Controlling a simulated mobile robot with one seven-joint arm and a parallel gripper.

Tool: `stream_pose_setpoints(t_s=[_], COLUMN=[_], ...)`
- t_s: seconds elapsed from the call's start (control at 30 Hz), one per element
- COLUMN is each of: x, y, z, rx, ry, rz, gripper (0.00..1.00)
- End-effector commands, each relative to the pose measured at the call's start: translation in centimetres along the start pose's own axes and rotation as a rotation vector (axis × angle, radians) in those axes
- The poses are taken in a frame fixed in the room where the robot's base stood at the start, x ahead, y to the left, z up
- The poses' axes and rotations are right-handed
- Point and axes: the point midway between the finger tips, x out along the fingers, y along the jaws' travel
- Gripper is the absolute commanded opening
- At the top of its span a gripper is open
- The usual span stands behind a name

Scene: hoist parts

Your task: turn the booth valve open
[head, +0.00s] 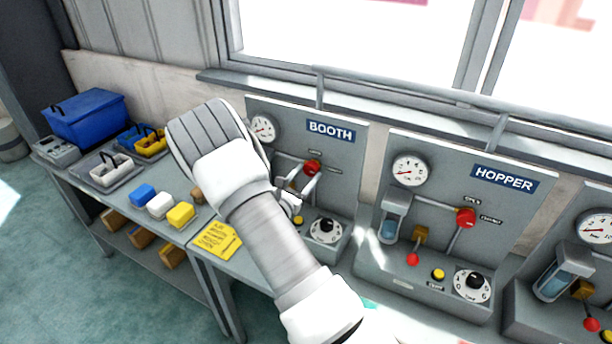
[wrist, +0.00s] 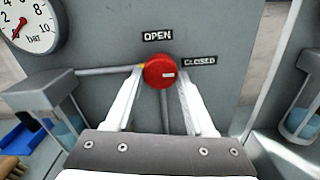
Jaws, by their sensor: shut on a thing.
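The booth valve has a round red knob (head: 312,166) on the grey panel under the BOOTH sign (head: 331,130). In the wrist view the knob (wrist: 159,71) sits below the OPEN label (wrist: 157,36) and left of the CLOSED label (wrist: 199,62). My gripper (head: 304,184) reaches the panel from the front. In the wrist view its two pale fingers (wrist: 161,80) are shut on the knob, one on each side. My arm hides part of the booth panel in the head view.
The booth gauge (head: 263,128) is up and left of the knob; a black dial (head: 326,230) is below. The HOPPER panel (head: 430,162) with its own red knob (head: 466,217) stands to the right. A yellow note (head: 216,239) and coloured blocks lie on the bench at left.

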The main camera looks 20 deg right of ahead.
Motion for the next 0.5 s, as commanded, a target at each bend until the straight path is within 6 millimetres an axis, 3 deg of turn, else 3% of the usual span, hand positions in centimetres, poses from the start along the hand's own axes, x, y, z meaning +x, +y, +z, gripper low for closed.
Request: stream_pose_setpoints(t_s=[0.27,0.5], x=[-0.05,-0.04], y=[0.02,-0.04], z=[0.03,0.14], rx=[-0.12,-0.325], ry=[0.001,-0.001], rz=[0.001,0.001], gripper=[0.0,0.0])
